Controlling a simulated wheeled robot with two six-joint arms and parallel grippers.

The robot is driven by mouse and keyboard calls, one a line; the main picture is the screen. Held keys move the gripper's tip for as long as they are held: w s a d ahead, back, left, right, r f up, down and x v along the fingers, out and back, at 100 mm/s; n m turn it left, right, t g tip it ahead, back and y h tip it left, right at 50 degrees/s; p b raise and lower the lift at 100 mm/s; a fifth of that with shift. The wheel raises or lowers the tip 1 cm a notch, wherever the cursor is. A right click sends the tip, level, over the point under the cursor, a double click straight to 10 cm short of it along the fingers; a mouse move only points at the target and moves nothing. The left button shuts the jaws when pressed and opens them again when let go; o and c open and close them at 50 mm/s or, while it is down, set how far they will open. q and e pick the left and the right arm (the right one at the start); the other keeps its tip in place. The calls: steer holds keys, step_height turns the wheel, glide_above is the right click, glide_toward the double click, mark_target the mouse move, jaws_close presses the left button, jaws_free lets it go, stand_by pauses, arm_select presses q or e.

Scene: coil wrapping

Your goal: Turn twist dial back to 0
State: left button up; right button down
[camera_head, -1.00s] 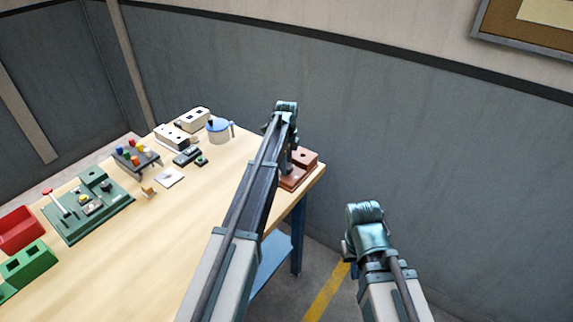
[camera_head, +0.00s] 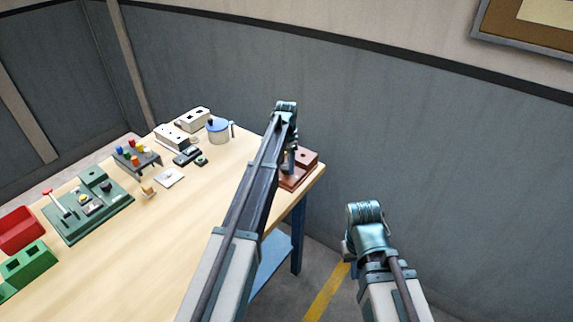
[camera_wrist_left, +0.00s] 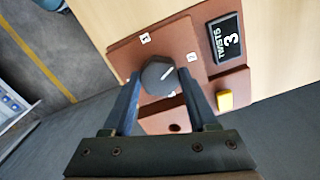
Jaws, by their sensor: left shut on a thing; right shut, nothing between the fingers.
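The dark grey twist dial (camera_wrist_left: 157,77) sits on a brown panel (camera_wrist_left: 125,56) in the left wrist view. Its white pointer line points toward the upper right of that view. My left gripper (camera_wrist_left: 158,84) is shut on the dial, one finger on each side. A black display (camera_wrist_left: 226,39) on the panel reads "TWISTS 3". In the head view my left gripper (camera_head: 289,166) is over the brown panel (camera_head: 305,159), hiding the dial. My right gripper (camera_head: 366,216) is shut and empty, off the table.
A yellow button (camera_wrist_left: 224,100) is on the panel near my finger. The panel stands at the right end of the wooden table (camera_head: 150,245). A blue-lidded pot (camera_head: 217,130), a green board (camera_head: 120,198) and red and green bins lie farther left. The table's near middle is clear.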

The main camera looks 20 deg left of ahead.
arm_select(q)
steer(key=n, duration=2.2)
steer(key=shift+n, duration=0.4)
steer(key=n, duration=0.4)
steer(key=shift+n, duration=2)
